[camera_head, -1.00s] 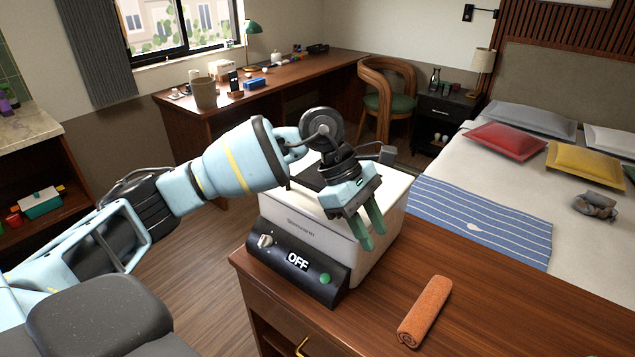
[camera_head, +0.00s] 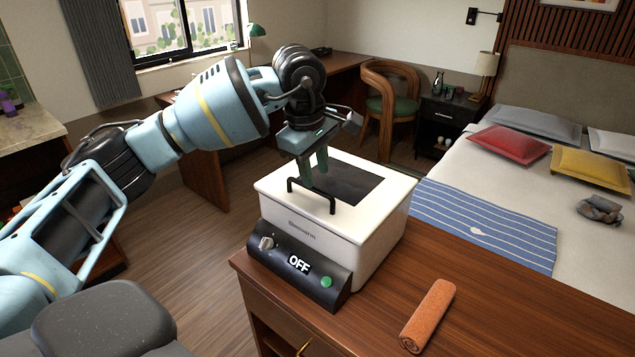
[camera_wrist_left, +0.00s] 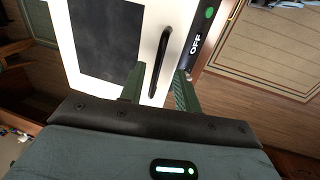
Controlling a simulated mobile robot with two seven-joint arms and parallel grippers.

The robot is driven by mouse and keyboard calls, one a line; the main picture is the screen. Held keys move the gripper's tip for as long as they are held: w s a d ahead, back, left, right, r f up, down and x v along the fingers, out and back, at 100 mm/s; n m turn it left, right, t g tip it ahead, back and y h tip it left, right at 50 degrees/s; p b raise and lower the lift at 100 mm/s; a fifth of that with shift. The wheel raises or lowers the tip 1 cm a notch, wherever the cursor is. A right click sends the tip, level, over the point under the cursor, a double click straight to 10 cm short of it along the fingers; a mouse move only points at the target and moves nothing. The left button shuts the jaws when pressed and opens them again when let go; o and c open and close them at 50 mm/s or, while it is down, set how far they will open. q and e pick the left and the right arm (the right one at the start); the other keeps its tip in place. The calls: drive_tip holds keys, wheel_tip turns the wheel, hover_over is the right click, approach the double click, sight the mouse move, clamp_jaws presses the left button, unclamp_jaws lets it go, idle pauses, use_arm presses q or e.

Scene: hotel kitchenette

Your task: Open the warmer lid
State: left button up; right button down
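The warmer (camera_head: 375,235) is a white box on the wooden counter, with its lid (camera_head: 385,195) shut flat on top. The lid has a dark panel and a black bar handle (camera_head: 318,193) along its front edge. The handle also shows in the left wrist view (camera_wrist_left: 161,55). My left gripper (camera_head: 316,170) is over the front of the lid, pointing down at the handle. In the left wrist view its green fingers (camera_wrist_left: 159,84) are apart, one to each side of the handle's line. Whether they touch the handle I cannot tell. My right gripper is out of view.
The warmer's front panel (camera_head: 298,268) has a knob, an OFF display and a green button. A rolled orange towel (camera_head: 428,315) lies on the counter (camera_head: 390,290) to the right. A bed, a chair and a desk stand beyond.

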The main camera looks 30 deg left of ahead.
sight(319, 191)
use_arm(q)
drive_tip(key=shift+w+f, duration=0.2)
drive_tip(key=shift+f, duration=0.8)
drive_tip(key=shift+w+f, duration=0.2)
drive_tip(key=shift+f, duration=0.8)
clamp_jaws()
